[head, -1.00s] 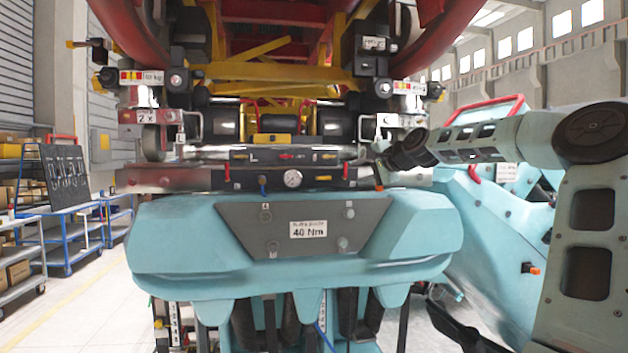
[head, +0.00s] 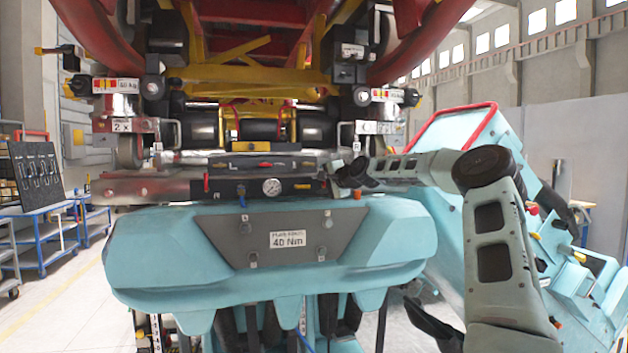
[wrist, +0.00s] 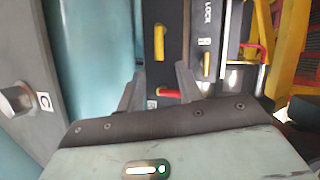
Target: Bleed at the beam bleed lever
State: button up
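The dark beam panel (head: 225,189) has a round pressure gauge (head: 271,186), a yellow label and a red lever (head: 206,183) at its left end. My gripper (head: 332,178) is at the panel's right end and hides part of it. In the wrist view, my gripper (wrist: 160,80) is open, with its two grey fingers apart. A second red lever (wrist: 169,93) shows between the fingers, close to the panel's yellow label (wrist: 158,43). I cannot tell whether a finger touches it. Which lever is the bleed lever is not readable.
A black block marked LOCK (wrist: 207,30) with a yellow part lies beside the panel. The red and yellow train frame (head: 265,80) rises above. A teal housing labelled 40 Nm (head: 287,239) sits below the panel. A blue cart (head: 45,235) stands at left.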

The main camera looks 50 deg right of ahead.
aim_at(311, 186)
jog(key=shift+p+x, duration=0.6)
jog(key=shift+x, duration=1.3)
grip_shut()
jog(key=r+n+g, duration=0.1)
jog(key=a+r+n+g+h, duration=0.1)
jog(key=n, duration=0.1)
jog(key=shift+w+r, duration=0.1)
jog(key=shift+w, duration=0.15)
jog(key=n+h, duration=0.1)
jog(key=a+r+n+g+h, duration=0.1)
jog(key=n, duration=0.1)
jog(key=shift+w+a+r+g, duration=0.1)
jog(key=shift+w+r+g, duration=0.1)
jog(key=shift+w+g, duration=0.15)
jog(key=shift+w+a+r+n+g+h+b, duration=0.1)
jog(key=shift+w+a+n+g+h+b, duration=0.15)
jog(key=shift+n+h+b, duration=0.3)
jog(key=shift+w+a+r+n+g+h+b, duration=0.2)
jog(key=shift+a+n+h+b, duration=0.25)
jog(key=shift+n, duration=0.2)
jog(key=shift+w+a+n+g+h+b, duration=0.25)
jog(key=shift+a+n+h+b, duration=0.1)
jog(key=shift+n+h+b, duration=0.4)
jog(key=shift+w+a+n+g+h+b, duration=0.25)
jog(key=shift+a+n+h+b, duration=0.25)
jog(key=shift+n+b, duration=0.3)
